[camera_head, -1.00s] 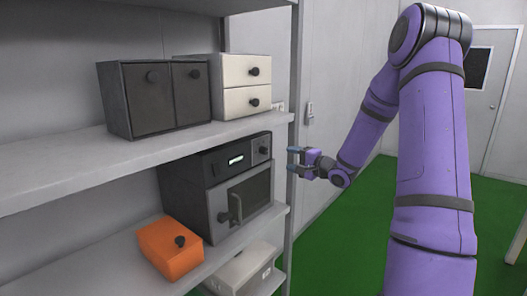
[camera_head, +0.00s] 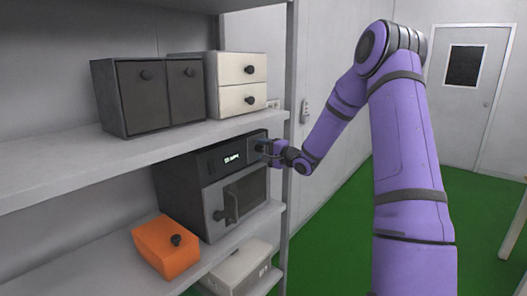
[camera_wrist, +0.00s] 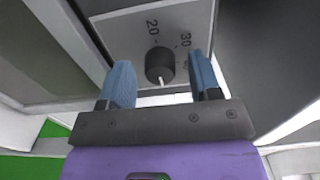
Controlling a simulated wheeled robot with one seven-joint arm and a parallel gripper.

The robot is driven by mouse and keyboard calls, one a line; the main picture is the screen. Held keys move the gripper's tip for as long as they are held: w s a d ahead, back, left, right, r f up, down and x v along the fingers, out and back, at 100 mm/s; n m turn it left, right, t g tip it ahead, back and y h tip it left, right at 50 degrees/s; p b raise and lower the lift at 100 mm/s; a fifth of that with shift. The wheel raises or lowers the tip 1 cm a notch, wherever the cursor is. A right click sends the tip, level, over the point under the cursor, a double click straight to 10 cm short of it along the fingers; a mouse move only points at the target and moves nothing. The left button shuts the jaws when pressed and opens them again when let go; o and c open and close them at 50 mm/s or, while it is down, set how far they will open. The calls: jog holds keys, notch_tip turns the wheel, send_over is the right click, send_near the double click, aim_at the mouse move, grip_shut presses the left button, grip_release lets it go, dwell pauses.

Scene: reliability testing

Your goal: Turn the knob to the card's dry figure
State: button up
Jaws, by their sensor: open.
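A dark round knob (camera_wrist: 160,66) sits on a grey dial panel (camera_wrist: 125,30) in the wrist view. A white pointer mark shows on the knob's lower side in that picture. Printed figures 20 and 30 stand around it; another figure at the right is partly hidden by a finger. My gripper (camera_wrist: 161,68) is open, with one blue finger on each side of the knob. Gaps show between fingers and knob. In the head view my gripper (camera_head: 266,149) is at the right end of the dark oven's (camera_head: 210,210) front panel and covers the knob. I make out no card.
The oven has a lit display (camera_head: 232,159), too small to read, and a door handle (camera_head: 231,204). An orange box (camera_head: 158,247) stands beside it. Dark (camera_head: 125,105) and white drawer units (camera_head: 238,68) are on the shelf above. A shelf post (camera_head: 290,130) is close to my gripper.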

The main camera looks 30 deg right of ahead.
jog(key=shift+c, duration=0.3)
jog(key=c, duration=0.9)
